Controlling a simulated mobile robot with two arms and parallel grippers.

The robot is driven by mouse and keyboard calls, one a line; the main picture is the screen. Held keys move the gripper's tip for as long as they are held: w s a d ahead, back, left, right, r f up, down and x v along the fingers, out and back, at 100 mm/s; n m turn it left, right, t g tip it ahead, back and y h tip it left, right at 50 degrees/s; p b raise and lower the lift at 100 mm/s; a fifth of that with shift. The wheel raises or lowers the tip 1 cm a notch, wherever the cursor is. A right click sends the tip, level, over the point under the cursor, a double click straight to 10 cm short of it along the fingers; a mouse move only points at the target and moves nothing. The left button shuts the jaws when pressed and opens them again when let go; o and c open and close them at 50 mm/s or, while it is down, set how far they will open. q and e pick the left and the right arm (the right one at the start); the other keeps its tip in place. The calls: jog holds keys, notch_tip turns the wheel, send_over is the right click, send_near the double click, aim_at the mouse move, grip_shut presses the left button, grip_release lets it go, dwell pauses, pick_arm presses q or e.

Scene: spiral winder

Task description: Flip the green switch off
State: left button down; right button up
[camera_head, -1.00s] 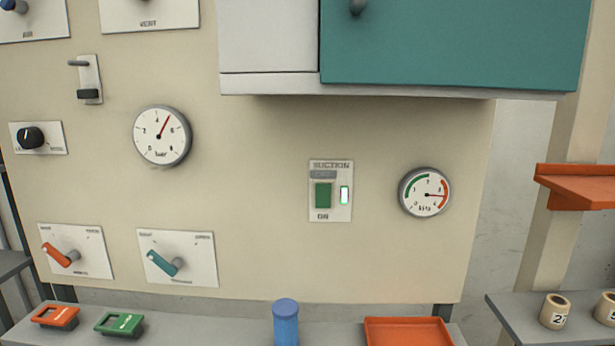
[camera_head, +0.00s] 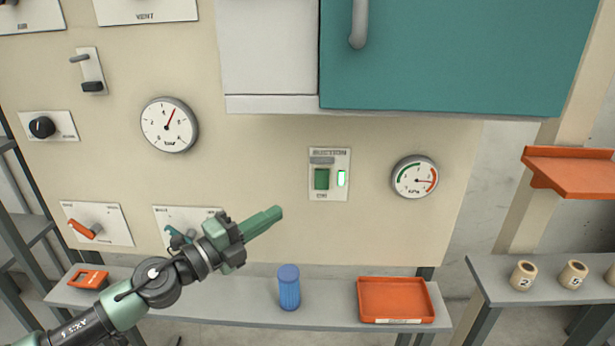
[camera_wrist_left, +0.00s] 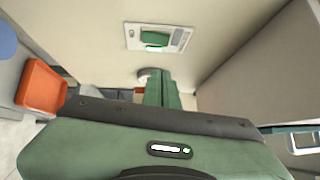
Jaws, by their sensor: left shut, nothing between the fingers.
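The green switch (camera_head: 321,179) sits on a white plate labelled SUCTION, with ON printed below it, on the beige panel. A small lamp (camera_head: 342,178) beside it glows green-white. The switch also shows at the top of the left wrist view (camera_wrist_left: 155,38). My left gripper (camera_head: 277,213) is shut and empty, below and left of the switch plate and apart from it. In the left wrist view its closed green fingers (camera_wrist_left: 163,90) point toward the panel. My right gripper is not in view.
A teal cabinet door (camera_head: 450,60) hangs above the switch. A gauge (camera_head: 414,177) is to its right. A blue cylinder (camera_head: 289,287) and an orange tray (camera_head: 396,300) stand on the shelf below. A teal-handled valve (camera_head: 178,238) is partly behind my left arm.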

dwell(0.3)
pick_arm(q)
jog(key=p, duration=0.3)
send_near(321, 176)
jog(key=s+d, duration=0.1)
jog(key=d, duration=0.2)
jog(key=shift+w+d+r, duration=0.1)
jog(key=shift+w+d, duration=0.05)
jog(key=shift+w, duration=0.7)
jog(key=shift+w+d+r, duration=0.1)
jog(key=shift+w+d, duration=0.1)
jog(key=shift+w, duration=0.65)
jog(key=shift+w+d+r, duration=0.1)
jog(key=shift+w+d, duration=0.05)
jog(key=shift+w, duration=0.7)
